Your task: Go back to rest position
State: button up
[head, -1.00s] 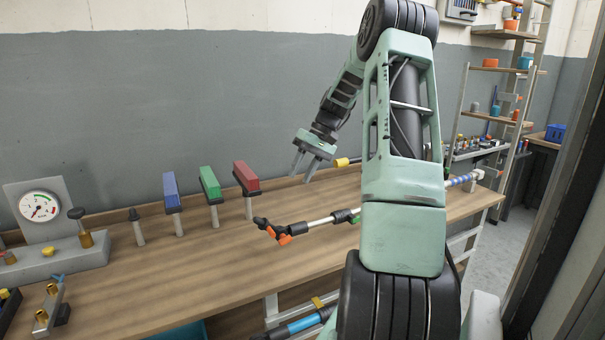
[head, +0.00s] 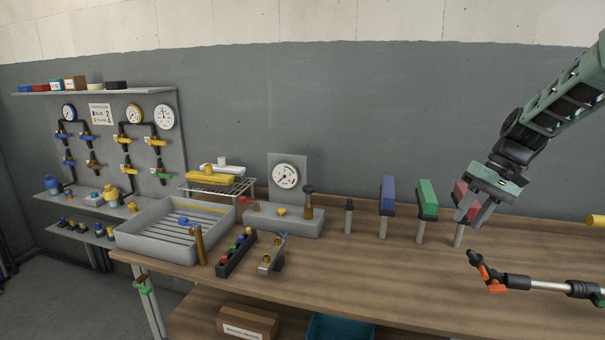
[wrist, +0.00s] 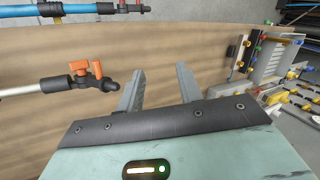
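My gripper (head: 472,212) is at the right of the head view, above the wooden workbench (head: 370,285). Its two fingers are apart with nothing between them. In the wrist view the fingers (wrist: 158,92) also stand apart over bare wood. In the head view the gripper overlaps the red-topped post (head: 459,234); I cannot tell any contact. A pipe with an orange valve handle (head: 497,287) lies on the bench below and right of the gripper. The same valve (wrist: 92,74) is left of the fingers in the wrist view.
Green (head: 428,198) and blue (head: 387,193) topped posts stand left of the gripper. Further left are a gauge stand (head: 286,176), a grey tray (head: 170,246) and a wall panel of valves (head: 115,150). The bench's front middle is clear.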

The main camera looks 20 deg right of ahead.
jog(key=s+a+n+g+h, duration=0.1)
jog(key=s+a+n, duration=0.2)
jog(key=a, duration=1)
jog(key=s+a+n+g+h, duration=0.1)
jog(key=s+a+n, duration=0.2)
jog(key=a, duration=1.1)
jog(key=s+a+f+n+h, duration=0.1)
jog(key=s+a+n, duration=0.1)
jog(key=s+a, duration=0.3)
jog(key=s+a+f+n+t+h, duration=0.1)
jog(key=s+a, duration=0.4)
jog(key=s, duration=0.8)
jog(key=shift+a+f+n, duration=0.4)
jog(key=shift+f+n, duration=0.15)
jog(key=shift+n, duration=0.55)
jog(key=shift+d, duration=0.1)
